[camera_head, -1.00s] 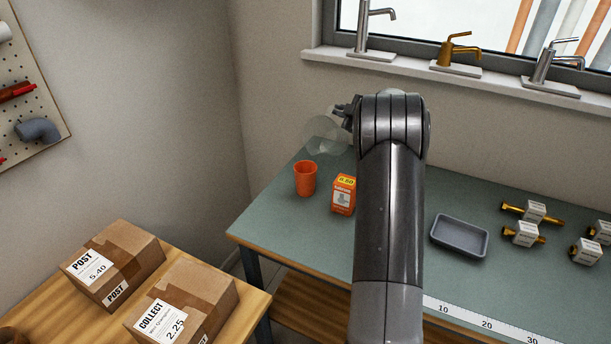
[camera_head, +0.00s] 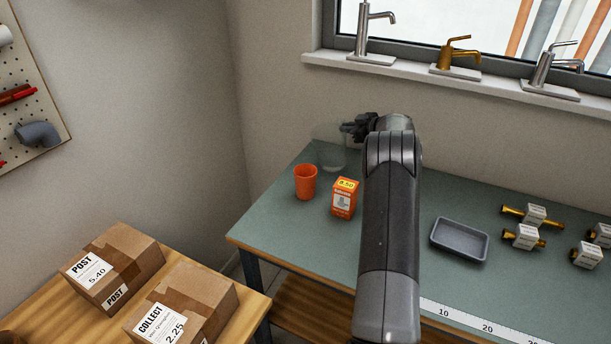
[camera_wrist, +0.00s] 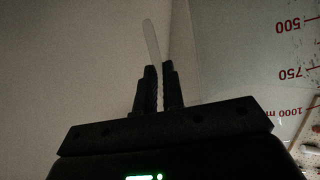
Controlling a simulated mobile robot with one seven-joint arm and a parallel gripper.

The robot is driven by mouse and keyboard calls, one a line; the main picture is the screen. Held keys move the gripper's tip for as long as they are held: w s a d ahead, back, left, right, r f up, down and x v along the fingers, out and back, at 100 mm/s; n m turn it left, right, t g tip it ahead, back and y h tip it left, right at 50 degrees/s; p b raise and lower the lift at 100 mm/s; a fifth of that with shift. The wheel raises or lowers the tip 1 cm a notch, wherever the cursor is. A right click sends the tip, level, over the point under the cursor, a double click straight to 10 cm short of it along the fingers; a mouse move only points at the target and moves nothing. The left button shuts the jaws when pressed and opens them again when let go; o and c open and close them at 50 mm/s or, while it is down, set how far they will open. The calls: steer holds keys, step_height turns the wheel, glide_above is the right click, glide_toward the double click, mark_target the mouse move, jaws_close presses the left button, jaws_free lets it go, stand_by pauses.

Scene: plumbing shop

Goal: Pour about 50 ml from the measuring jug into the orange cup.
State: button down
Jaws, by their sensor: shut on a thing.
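The measuring jug (camera_head: 328,150) is clear and faint in the head view, just behind and to the right of the orange cup (camera_head: 305,182). My gripper (camera_head: 349,130) is at the jug's right side. In the wrist view my gripper (camera_wrist: 158,88) is shut on a thin pale strip, which looks like the jug's handle. The jug's wall (camera_wrist: 255,70) shows red marks there, 500, 750 and 1000 ml, upside down. The jug looks close to upright; whether its base touches the bench is unclear. The cup stands upright; its contents and the jug's liquid level cannot be made out.
An orange-and-white box (camera_head: 344,199) stands right of the cup. A grey tray (camera_head: 459,240) and brass fittings (camera_head: 524,236) lie farther right on the green bench (camera_head: 290,235). Cardboard parcels (camera_head: 113,264) sit on a wooden table at lower left. Taps line the windowsill.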

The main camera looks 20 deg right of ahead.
steer(key=shift+w+d+f+m+g+y+b, duration=0.2)
steer(key=shift+w+d+f+m+y+b, duration=0.1)
steer(key=shift+f+m, duration=0.25)
steer(key=shift+w+d+f+m+g+y+b, duration=0.15)
steer(key=shift+w+d+f+m+g+b, duration=0.15)
steer(key=shift+f, duration=0.5)
steer(key=shift+w+d+f+m+g+y+b, duration=0.15)
steer(key=shift+d+f+m+y+b, duration=0.2)
steer(key=shift+f, duration=0.3)
steer(key=shift+d, duration=0.1)
